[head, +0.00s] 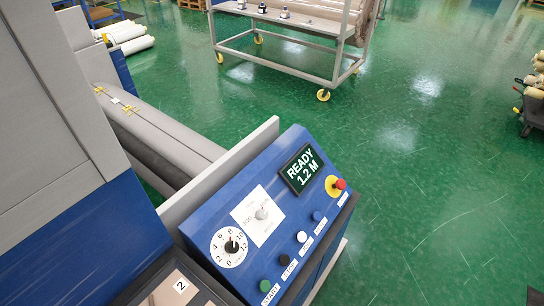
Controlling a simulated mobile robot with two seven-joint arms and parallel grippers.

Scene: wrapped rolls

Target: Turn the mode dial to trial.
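The mode dial (262,214) is a small grey knob on a white square plate, on the sloped blue control panel (205,228) in the head view. One label left of the knob seems to read JOG; the others are too small to read. The knob's pointer seems to face up the plate, but I cannot tell which label it marks. A screen (300,170) above it reads READY 1.2 M. Neither of my grippers is in view.
Beside the mode dial is a numbered round dial (231,248). A red stop button (339,184) and blue, white, black and green buttons (264,285) line the panel's right edge. A wheeled cart (285,62) stands behind. The green floor (430,190) to the right is clear.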

